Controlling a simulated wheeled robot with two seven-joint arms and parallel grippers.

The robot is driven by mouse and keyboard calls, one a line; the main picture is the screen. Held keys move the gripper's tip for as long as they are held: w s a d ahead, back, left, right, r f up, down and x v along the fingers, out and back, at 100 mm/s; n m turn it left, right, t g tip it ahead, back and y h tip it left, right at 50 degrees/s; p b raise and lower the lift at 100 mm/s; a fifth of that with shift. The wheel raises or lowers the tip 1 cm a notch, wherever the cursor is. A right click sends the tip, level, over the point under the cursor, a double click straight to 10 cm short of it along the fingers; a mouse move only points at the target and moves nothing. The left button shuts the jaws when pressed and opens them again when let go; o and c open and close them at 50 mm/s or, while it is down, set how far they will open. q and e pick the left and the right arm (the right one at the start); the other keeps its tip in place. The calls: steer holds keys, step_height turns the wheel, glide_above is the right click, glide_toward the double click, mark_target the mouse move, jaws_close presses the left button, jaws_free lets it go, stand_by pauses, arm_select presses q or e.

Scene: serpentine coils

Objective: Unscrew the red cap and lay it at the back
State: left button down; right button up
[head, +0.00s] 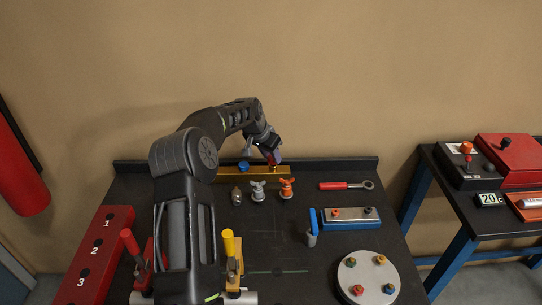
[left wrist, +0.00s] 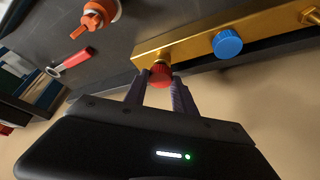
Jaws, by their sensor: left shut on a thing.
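The red cap (left wrist: 160,73) is between the two fingers of my left gripper (left wrist: 158,84) in the left wrist view, at one end of the brass bar (left wrist: 183,43). The gripper is shut on it. A brass part shows right beside the cap, against the bar; I cannot tell whether the thread is still engaged. In the head view my left gripper (head: 271,158) reaches down to the right part of the brass bar (head: 232,176) at the back of the table, and the arm hides part of this area. My right gripper is not in view.
A blue cap (left wrist: 228,43) sits on the same bar. In front stand grey and orange valves (head: 287,188), and a red-handled wrench (head: 346,185) lies to the right. A raised edge (head: 345,164) runs along the table's back. Free table surface shows around the wrench.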

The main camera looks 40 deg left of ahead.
mark_target(271, 159)
arm_select(q)
steer(key=shift+r, duration=0.1)
steer(key=shift+r+p, duration=0.5)
steer(key=shift+r, duration=1.4)
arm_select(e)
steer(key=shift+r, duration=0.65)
